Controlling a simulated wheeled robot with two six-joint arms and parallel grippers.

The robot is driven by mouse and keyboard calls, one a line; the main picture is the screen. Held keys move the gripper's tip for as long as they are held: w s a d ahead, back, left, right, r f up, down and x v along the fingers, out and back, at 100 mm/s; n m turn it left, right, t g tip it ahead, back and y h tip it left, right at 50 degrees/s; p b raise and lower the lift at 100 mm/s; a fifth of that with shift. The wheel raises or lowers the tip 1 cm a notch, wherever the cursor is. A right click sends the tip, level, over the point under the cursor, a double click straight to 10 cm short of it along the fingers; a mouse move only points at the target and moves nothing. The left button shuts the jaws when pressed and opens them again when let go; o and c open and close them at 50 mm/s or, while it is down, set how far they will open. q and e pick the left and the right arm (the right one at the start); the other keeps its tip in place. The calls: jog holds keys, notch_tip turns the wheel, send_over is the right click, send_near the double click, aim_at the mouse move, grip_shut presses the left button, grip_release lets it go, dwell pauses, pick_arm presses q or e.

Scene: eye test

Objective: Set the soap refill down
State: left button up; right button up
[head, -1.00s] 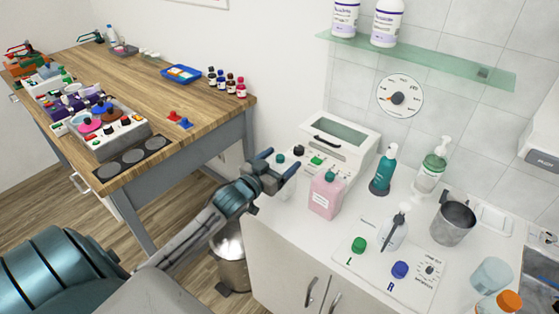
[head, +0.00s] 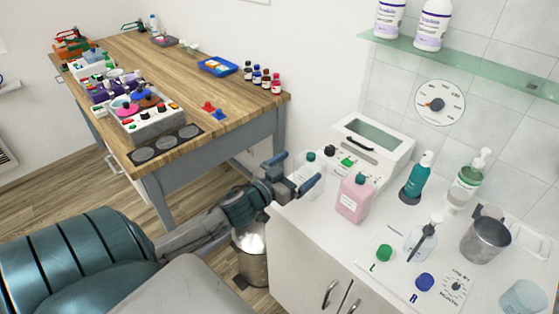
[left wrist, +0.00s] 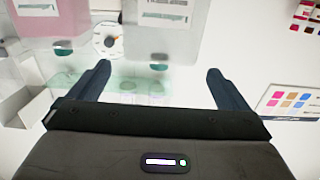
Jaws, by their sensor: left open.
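A clear bottle with a teal cap and a white label (head: 308,172), likely the soap refill, stands upright on the white counter (head: 300,216) at its left end. It also shows in the left wrist view (left wrist: 165,42), upside down, just beyond the fingertips. My left gripper (head: 302,166) is open and empty in front of the bottle, its fingers spread to either side. They partly hide the bottle in the head view. The left wrist view shows a gap between the two fingers (left wrist: 158,68). My right gripper is not in view.
A pink bottle (head: 354,200) stands close on the right. Behind are a white lidded box (head: 372,145) and a panel with knobs. Further right are a teal pump bottle (head: 417,178), a clear pump bottle (head: 467,182) and a metal cup (head: 484,241). A wooden table (head: 212,98) stands left.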

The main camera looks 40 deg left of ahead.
pick_arm(q)
jog(key=s+b, duration=0.2)
jog(key=s, duration=0.4)
jog(key=shift+a, duration=0.2)
